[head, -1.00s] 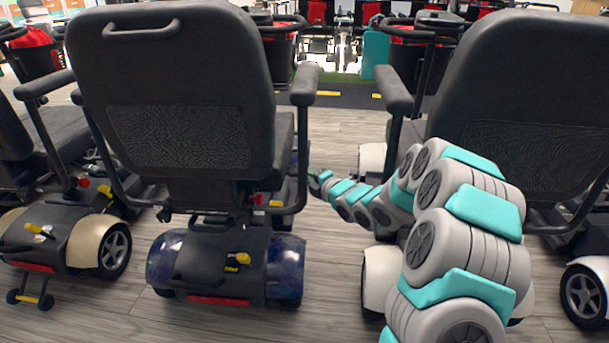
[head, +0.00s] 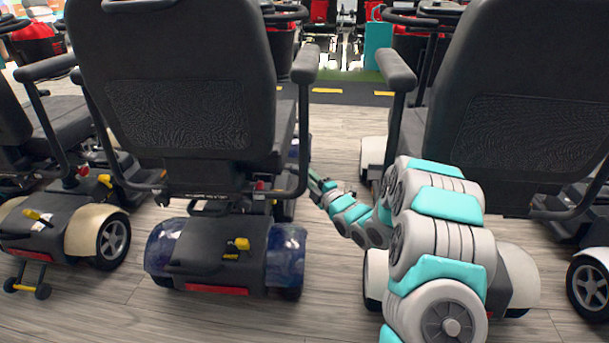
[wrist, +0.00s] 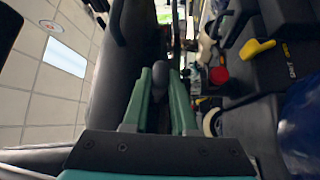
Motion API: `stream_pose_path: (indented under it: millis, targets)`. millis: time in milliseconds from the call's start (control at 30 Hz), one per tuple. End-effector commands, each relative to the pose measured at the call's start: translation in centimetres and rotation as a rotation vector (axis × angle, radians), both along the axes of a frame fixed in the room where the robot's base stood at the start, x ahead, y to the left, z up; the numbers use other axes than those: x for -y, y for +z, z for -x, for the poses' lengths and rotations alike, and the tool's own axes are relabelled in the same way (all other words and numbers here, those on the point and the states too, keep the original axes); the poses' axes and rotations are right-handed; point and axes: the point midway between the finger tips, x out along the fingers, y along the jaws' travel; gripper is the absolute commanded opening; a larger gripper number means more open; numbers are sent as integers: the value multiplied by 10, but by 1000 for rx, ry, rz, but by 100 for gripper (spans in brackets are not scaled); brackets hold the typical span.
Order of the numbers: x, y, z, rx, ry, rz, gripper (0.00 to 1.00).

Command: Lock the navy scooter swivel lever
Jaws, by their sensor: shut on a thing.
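The navy scooter (head: 285,258) stands left of centre in the head view, seen from behind, with glossy navy rear fenders and a dark seat (head: 175,100). My gripper (head: 313,176) is by the right side of its seat base; the head view does not show the fingertips clearly. In the wrist view, my gripper's two green fingers (wrist: 160,92) are closed around a dark lever with a rounded end (wrist: 160,76), beside the seat. I take it as the swivel lever; its base is hidden. The navy fender (wrist: 303,125) shows at right.
A yellow lever (head: 238,246) sits on the rear cover, also visible in the wrist view (wrist: 257,48). A red knob (wrist: 219,75) is near the fingers. A cream-fendered scooter (head: 95,235) stands left, another scooter (head: 520,275) right. Bare floor (head: 335,270) lies between.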

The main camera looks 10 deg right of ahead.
Motion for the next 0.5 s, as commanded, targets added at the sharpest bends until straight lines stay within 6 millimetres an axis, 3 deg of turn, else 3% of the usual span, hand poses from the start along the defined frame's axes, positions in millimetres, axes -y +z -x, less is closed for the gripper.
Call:
stream_pose_path:
  millis: [300, 333, 500]
  targets:
    - [1, -4, 0, -7, -1, -2, 0]
    - [1, -4, 0, -7, -1, -2, 28]
    - [0, -3, 0, -6, -1, -2, 48]
